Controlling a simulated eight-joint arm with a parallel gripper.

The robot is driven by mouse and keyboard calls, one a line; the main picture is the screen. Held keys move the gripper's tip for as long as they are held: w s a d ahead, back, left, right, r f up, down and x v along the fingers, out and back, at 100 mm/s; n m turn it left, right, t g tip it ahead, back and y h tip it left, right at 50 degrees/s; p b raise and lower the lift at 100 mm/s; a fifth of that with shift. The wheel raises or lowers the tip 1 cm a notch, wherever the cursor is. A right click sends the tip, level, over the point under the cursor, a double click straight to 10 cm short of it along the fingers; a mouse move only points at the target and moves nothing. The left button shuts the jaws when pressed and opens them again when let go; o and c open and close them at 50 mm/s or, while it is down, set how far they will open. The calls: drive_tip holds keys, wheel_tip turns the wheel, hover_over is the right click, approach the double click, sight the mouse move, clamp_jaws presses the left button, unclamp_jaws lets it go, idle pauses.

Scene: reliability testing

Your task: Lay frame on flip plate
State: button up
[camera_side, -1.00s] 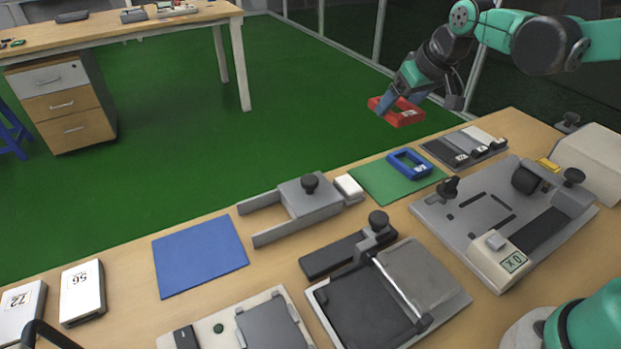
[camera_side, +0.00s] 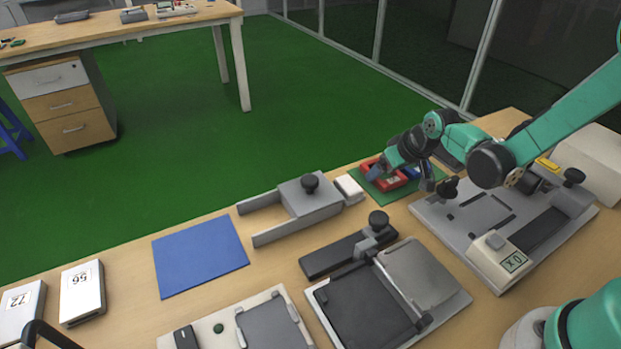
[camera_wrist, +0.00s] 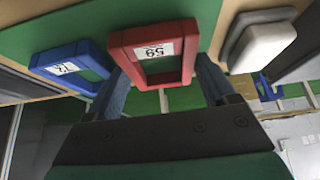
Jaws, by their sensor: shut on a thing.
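The red frame (camera_side: 392,183), labelled 59, is held in my gripper (camera_side: 400,178) over the green mat (camera_side: 376,198). In the wrist view the two blue fingers of my gripper (camera_wrist: 160,76) press the sides of the red frame (camera_wrist: 124,52). I cannot tell whether the frame touches the mat. A blue frame (camera_wrist: 50,57) lies beside it on the mat, mostly hidden behind my gripper in the side view. A fixture with a dark plate (camera_side: 360,305) and a light grey plate (camera_side: 425,272) sits at front centre; it may be the flip plate.
A grey forked block (camera_side: 312,200) with a knob and a white block (camera_side: 348,186) stand left of the mat. A grey test station (camera_side: 480,215) with a display is at right. A blue mat (camera_side: 200,257) lies bare at left, near two white boxes (camera_side: 82,292).

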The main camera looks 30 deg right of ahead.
drive_tip(key=shift+f, duration=0.15)
drive_tip(key=o, duration=1.1)
drive_tip(key=shift+f, duration=0.1)
drive_tip(key=shift+v, duration=2.85)
drive_tip(key=s+a+r+t, duration=0.1)
drive_tip(key=s+a+r, duration=0.2)
drive_tip(key=s+r, duration=0.5)
drive_tip(key=shift+s, duration=0.35)
drive_tip(key=shift+s+a+r, duration=0.15)
drive_tip(key=shift+s+a, duration=0.05)
drive_tip(key=shift+s, duration=0.45)
drive_tip(key=shift+c, duration=0.4)
